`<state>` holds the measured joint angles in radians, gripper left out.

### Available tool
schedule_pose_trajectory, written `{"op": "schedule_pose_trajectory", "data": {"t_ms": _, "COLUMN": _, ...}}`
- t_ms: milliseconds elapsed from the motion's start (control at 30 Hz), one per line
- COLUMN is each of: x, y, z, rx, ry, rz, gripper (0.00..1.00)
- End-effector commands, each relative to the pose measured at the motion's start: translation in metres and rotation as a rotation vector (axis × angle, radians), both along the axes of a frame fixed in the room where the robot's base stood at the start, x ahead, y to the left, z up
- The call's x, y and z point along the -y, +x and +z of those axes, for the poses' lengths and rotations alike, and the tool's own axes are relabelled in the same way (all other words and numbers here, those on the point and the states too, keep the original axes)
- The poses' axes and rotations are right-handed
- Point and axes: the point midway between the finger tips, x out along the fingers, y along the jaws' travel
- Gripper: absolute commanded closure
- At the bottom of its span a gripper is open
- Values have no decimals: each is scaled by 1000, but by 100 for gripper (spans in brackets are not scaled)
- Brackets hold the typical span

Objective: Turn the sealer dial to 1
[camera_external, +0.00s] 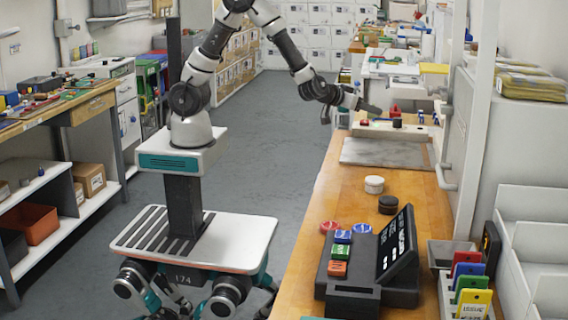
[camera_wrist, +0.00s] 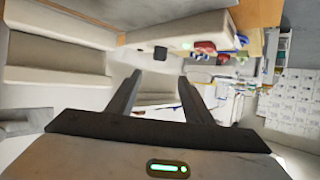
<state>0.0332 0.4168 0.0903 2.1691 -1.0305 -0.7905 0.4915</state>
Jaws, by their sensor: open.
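The sealer (camera_external: 415,132) is a long pale bar unit with a metal plate in front, on the wooden counter. Its black dial (camera_external: 397,122) stands on top, right of a red button (camera_external: 364,122). My gripper (camera_external: 372,108) is open and empty, above and to the left of the dial. In the wrist view, my gripper's two dark fingers (camera_wrist: 159,76) are apart. A small dark block, which looks like the dial (camera_wrist: 160,54), shows beyond and between the fingertips, not touching them. The dial's setting is too small to read.
The metal plate (camera_external: 385,152) lies before the sealer. A white round container (camera_external: 374,184) and a black one (camera_external: 388,204) stand nearer on the counter. A black terminal (camera_external: 398,245) and coloured tags (camera_external: 470,278) are at the front. A white post (camera_external: 478,120) rises at the right.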

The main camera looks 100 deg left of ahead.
Motion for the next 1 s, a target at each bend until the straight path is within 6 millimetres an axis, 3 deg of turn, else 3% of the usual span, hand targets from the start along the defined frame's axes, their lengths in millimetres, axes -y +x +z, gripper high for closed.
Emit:
{"op": "schedule_pose_trajectory", "data": {"t_ms": 700, "x": -92, "y": 91, "z": -54, "rx": 0, "ry": -3, "rz": -1, "gripper": 53}}
{"op": "schedule_pose_trajectory", "data": {"t_ms": 1000, "x": -109, "y": 109, "z": -63, "rx": 0, "ry": -3, "rz": -3, "gripper": 53}}
